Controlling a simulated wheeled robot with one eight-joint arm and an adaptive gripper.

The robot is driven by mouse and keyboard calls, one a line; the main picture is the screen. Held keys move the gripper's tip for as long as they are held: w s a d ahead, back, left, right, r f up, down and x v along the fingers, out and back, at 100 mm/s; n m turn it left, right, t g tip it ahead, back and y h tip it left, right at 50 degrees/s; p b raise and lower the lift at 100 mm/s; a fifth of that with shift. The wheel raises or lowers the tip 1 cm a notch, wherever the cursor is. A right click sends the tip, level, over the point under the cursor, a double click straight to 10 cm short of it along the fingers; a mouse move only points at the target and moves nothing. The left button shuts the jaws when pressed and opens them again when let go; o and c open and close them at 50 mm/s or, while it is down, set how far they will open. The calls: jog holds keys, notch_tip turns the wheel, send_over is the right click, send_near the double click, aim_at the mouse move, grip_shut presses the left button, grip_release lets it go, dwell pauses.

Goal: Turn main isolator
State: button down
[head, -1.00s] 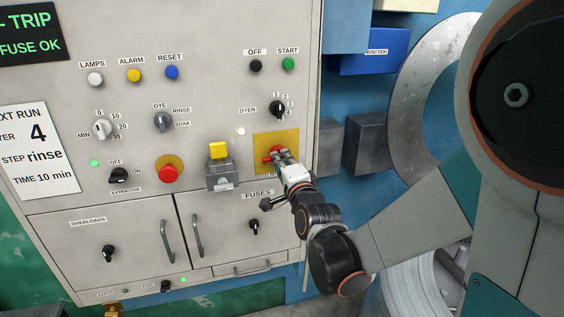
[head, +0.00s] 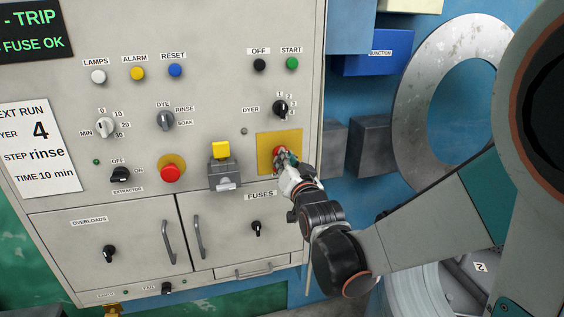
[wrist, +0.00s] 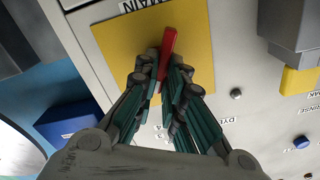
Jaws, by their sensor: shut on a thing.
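The main isolator is a red handle (head: 279,151) on a yellow plate (head: 293,138) at the right side of the grey control panel. In the wrist view the red handle (wrist: 168,45) stands out from the yellow plate (wrist: 196,35), lying near the plate's upright direction with a slight tilt. My gripper (head: 286,158) reaches it from the lower right. In the wrist view its two fingers (wrist: 165,68) are closed on both sides of the handle. Fingers hide part of the handle and the label below the plate in the head view; the wrist view shows that label cut off.
A yellow-topped grey switch box (head: 224,174) juts out left of the plate. The red stop button (head: 170,174) is further left. The dyer selector (head: 280,107) sits above. Grey boxes (head: 368,147) and a blue junction box (head: 377,58) are to the right.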

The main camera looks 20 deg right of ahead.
jog(key=n, duration=0.5)
jog(key=shift+f, duration=0.1)
jog(key=shift+s+n, duration=0.1)
jog(key=shift+n, duration=0.3)
jog(key=c, duration=1.7)
grip_release()
jog(key=s, duration=1.2)
